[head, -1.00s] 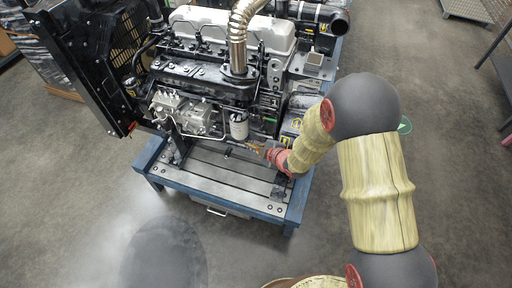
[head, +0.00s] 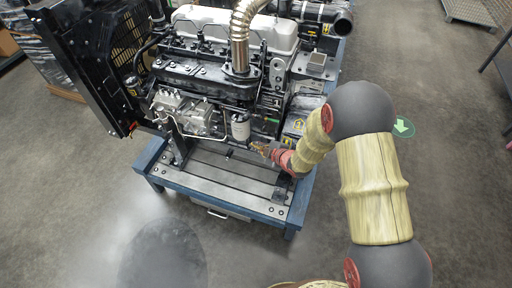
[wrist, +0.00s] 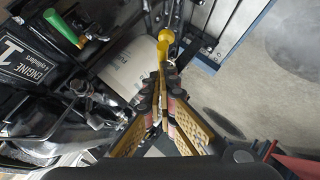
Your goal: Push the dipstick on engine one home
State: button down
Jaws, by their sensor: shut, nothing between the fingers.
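The dipstick's yellow handle (wrist: 165,40) shows in the wrist view, just beyond my fingertips. How far its stem sits in its tube is hidden. My gripper (wrist: 161,82) is shut and empty, its tips close behind the yellow handle; I cannot tell whether they touch it. In the head view my gripper (head: 259,148) is low at the engine's near side, right of the white filter. Engine one (head: 205,75) stands on its blue-framed stand; its label (wrist: 22,60) with a 1 shows in the wrist view.
A green handle (wrist: 64,28) sticks out left of the dipstick. The white filter (wrist: 128,68) is close beside my fingers. The stand's slotted deck (head: 225,178) is bare in front of the engine. Open floor lies around the stand.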

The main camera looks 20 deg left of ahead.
jog(key=w+f+b, duration=0.8)
jog(key=f, duration=0.5)
jog(key=shift+d+f, duration=0.35)
jog(key=shift+f, duration=0.05)
jog(key=shift+r, duration=0.1)
